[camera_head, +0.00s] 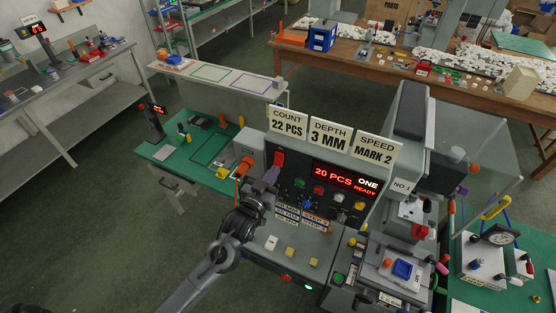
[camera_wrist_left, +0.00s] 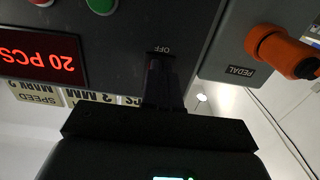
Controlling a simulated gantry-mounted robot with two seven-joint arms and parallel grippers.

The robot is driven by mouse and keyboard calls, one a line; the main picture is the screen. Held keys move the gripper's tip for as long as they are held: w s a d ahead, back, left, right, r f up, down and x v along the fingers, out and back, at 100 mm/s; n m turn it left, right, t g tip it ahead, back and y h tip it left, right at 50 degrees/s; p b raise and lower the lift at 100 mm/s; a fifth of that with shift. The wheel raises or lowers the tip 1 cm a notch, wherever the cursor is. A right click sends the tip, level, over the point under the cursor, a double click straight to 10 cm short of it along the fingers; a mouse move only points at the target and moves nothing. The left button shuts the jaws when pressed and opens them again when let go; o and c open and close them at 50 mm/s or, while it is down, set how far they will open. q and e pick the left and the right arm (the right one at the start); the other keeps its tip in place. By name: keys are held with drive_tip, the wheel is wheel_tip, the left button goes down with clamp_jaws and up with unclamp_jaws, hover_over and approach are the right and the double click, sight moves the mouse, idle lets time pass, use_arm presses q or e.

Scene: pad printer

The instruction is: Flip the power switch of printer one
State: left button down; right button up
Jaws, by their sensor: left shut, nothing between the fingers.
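Printer one (camera_head: 318,238) is a grey machine with a sloped panel and a lit display (camera_head: 346,179) reading "20 PCS ONE READY". The display also shows upside down in the left wrist view (camera_wrist_left: 40,56). A red power switch (camera_head: 278,158) is at the panel's upper left. My left gripper (camera_head: 271,174) is shut and empty, with its fingertips right at the switch's lower end; I cannot tell whether they touch. In the left wrist view the dark fingers (camera_wrist_left: 160,72) lie beside an "OFF" label (camera_wrist_left: 162,49), and the switch is hidden. My right gripper is out of view.
An orange connector (camera_head: 244,167) marked "PEDAL" in the wrist view is on the printer's left side. Round buttons and knobs (camera_head: 320,189) lie right of the switch. Signs (camera_head: 330,134) stand on top. A fixture with a blue block (camera_head: 401,269) is at the right.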

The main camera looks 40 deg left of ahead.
use_arm(q)
drive_tip(key=shift+w, duration=0.35)
idle(0.3)
drive_tip(key=v, duration=1.4)
drive_tip(key=shift+s, duration=0.2)
idle(0.3)
drive_tip(key=shift+r, duration=0.1)
